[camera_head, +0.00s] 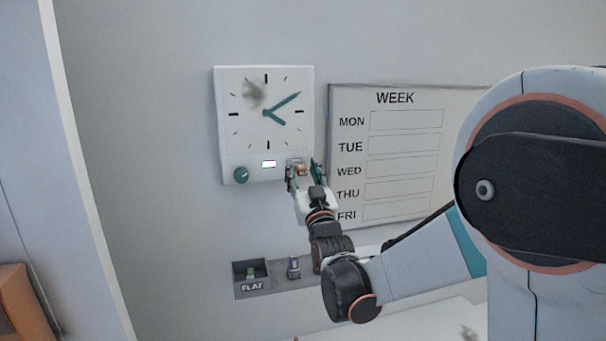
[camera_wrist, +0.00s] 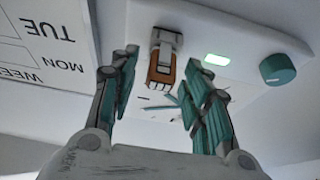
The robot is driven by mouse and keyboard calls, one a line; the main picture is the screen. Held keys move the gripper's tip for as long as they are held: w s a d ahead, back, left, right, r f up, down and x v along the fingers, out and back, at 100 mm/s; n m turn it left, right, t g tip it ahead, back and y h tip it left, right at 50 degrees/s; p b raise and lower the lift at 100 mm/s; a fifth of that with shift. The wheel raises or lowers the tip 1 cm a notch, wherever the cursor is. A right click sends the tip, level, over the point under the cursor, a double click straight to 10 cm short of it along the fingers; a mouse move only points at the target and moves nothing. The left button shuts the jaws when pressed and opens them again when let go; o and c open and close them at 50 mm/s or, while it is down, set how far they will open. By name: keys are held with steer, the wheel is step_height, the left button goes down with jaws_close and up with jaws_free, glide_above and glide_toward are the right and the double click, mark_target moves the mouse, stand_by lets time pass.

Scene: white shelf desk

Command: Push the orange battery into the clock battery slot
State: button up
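The white square clock (camera_head: 250,140) hangs on the wall, with green hands, a lit indicator (camera_head: 269,164) and a green knob (camera_head: 241,175) along its lower strip. The orange battery (camera_head: 301,170) is at the slot on the clock's lower right; in the wrist view the battery (camera_wrist: 163,68) shows its orange part with a pale piece at its upper end. I cannot tell how deep it sits. My gripper (camera_head: 305,172) is in front of the slot. In the wrist view my gripper (camera_wrist: 161,68) is open, one finger on each side of the battery, with visible gaps.
A WEEK board (camera_head: 405,155) hangs just right of the clock, close to my gripper. Below, a grey shelf (camera_head: 275,284) holds a box marked FLAT (camera_head: 251,287) with a green item inside, and a dark purple battery-like item (camera_head: 293,267). The wall left of the clock is bare.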

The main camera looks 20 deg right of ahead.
steer(key=v, duration=1.2)
steer(key=shift+f, duration=0.1)
steer(key=s+f+g+b, duration=0.3)
steer(key=f+g+b, duration=0.15)
steer(key=f, duration=0.35)
steer(key=s+f+g+b, duration=0.3)
steer(key=s+f+b, duration=0.15)
steer(key=f, duration=0.35)
steer(key=s+f+g+b, duration=0.7)
steer(key=s+f, duration=0.7)
steer(key=s, duration=0.4)
steer(key=shift+f+g, duration=0.4)
steer(key=shift+g, duration=0.05)
steer(key=shift+o, duration=0.5)
